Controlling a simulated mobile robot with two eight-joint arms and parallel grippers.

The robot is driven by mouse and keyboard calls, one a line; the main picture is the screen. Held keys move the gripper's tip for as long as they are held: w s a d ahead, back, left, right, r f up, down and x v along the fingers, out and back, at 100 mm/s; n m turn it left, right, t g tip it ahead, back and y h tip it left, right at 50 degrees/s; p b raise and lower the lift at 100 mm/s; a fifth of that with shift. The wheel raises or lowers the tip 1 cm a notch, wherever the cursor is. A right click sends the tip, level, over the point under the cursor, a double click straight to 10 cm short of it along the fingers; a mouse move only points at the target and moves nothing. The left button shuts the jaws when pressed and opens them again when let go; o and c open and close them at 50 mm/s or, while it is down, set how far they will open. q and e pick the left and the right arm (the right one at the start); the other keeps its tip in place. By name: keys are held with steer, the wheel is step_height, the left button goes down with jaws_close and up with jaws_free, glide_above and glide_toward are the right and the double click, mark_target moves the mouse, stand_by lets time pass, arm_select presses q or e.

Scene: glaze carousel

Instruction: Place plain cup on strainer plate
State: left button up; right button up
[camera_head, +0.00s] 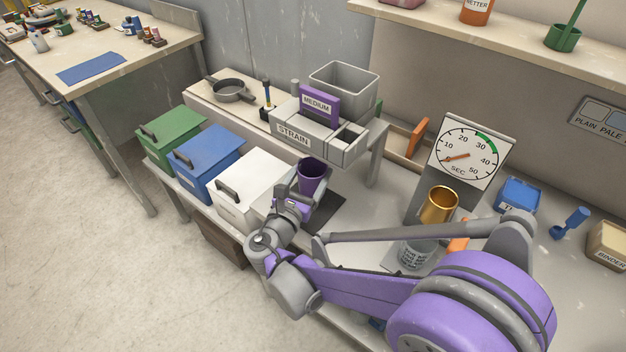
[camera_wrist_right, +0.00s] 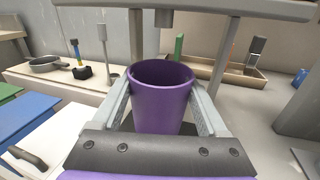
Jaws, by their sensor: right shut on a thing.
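My right gripper (camera_head: 300,186) is shut on a purple cup (camera_head: 313,172), one finger on each side. The cup is upright with its open mouth up, and no marking shows on it. The purple cup (camera_wrist_right: 160,105) also fills the middle of the right wrist view. It is in front of the station labelled STRAIN (camera_head: 294,138), over or near a dark flat plate (camera_head: 328,212). I cannot tell whether this is the strainer plate, or whether the cup touches it; the gripper hides the cup's base. My left gripper is not in view.
A purple MEDIUM block (camera_head: 319,104) and a grey bin (camera_head: 344,84) stand above the station. Green, blue and white (camera_head: 252,184) lidded boxes stand left. A gold cup (camera_head: 439,204), a grey labelled cup (camera_head: 416,254) and a dial (camera_head: 466,152) are right.

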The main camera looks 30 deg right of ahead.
mark_target(317, 173)
steer(key=shift+w+d+f, duration=0.1)
steer(key=shift+w+d, duration=0.2)
steer(key=shift+d, duration=0.1)
steer(key=shift+f+b, duration=0.55)
steer(key=shift+f, duration=1.1)
steer(key=shift+f, duration=0.1)
steer(key=o, duration=0.9)
steer(key=shift+f, duration=0.1)
steer(key=o, duration=0.3)
steer(key=shift+o, duration=0.2)
steer(key=shift+r, duration=0.2)
steer(key=shift+s+a, duration=0.15)
steer(key=shift+a, duration=0.2)
steer(key=v, duration=1.1)
steer(key=shift+s+a, duration=0.1)
steer(key=shift+s, duration=0.1)
